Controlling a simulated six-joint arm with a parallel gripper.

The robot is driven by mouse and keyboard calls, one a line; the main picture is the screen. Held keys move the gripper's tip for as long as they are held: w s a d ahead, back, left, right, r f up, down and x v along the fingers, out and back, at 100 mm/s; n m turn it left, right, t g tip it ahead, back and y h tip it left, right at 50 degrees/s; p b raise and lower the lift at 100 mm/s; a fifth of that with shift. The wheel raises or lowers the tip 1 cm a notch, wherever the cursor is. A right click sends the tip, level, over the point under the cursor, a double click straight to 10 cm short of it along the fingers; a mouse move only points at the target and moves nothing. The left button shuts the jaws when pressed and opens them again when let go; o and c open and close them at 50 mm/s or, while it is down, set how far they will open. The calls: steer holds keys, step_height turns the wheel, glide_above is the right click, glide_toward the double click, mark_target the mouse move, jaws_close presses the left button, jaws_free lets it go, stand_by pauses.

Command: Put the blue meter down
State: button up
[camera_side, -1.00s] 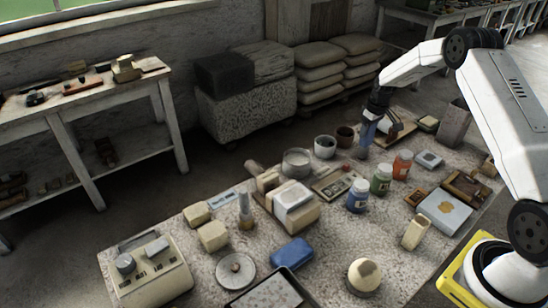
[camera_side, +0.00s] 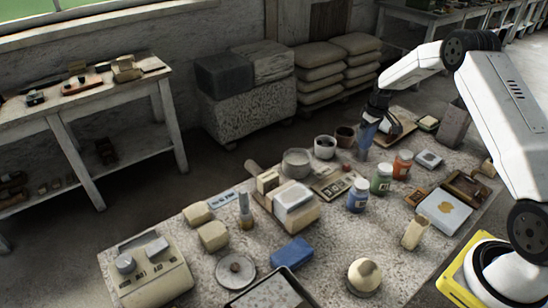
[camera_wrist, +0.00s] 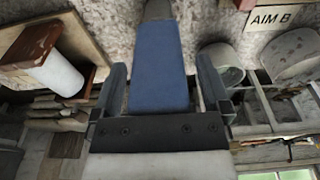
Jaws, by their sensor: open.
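The blue meter (camera_side: 366,136) stands upright on the speckled work table (camera_side: 330,235), near its far end. In the wrist view the blue meter (camera_wrist: 160,62) lies between the two fingers of my gripper (camera_wrist: 161,88). A gap shows on each side of it, so the fingers are open around it and not clamped. In the side view my gripper (camera_side: 375,112) points down over the top of the meter. The meter's lower end looks to be on the table, though the exact contact is too small to tell.
Close by stand a pale pot (camera_side: 325,147), a dark pot (camera_side: 345,136) and a wooden board (camera_side: 402,136) with a white cylinder. Blue (camera_side: 358,196), green (camera_side: 382,179) and orange (camera_side: 402,164) jars stand nearer. A blue box (camera_side: 292,251) lies at the front.

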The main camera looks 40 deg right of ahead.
steer(key=shift+r, duration=0.1)
steer(key=r, duration=0.4)
steer(key=s+r, duration=0.1)
steer(key=r, duration=0.7)
steer(key=shift+s, duration=0.25)
steer(key=shift+a, duration=0.15)
steer(key=shift+a+r, duration=0.1)
steer(key=shift+a, duration=0.15)
steer(key=s+a+r, duration=0.1)
steer(key=s+a, duration=0.2)
steer(key=a, duration=0.6)
steer(key=s+a, duration=0.4)
steer(key=a, duration=0.4)
steer(key=s+a+f+t, duration=0.1)
steer(key=s+a, duration=1)
steer(key=s, duration=0.3)
steer(key=shift+f, duration=0.25)
steer(key=shift+o, duration=0.2)
steer(key=shift+w, duration=0.1)
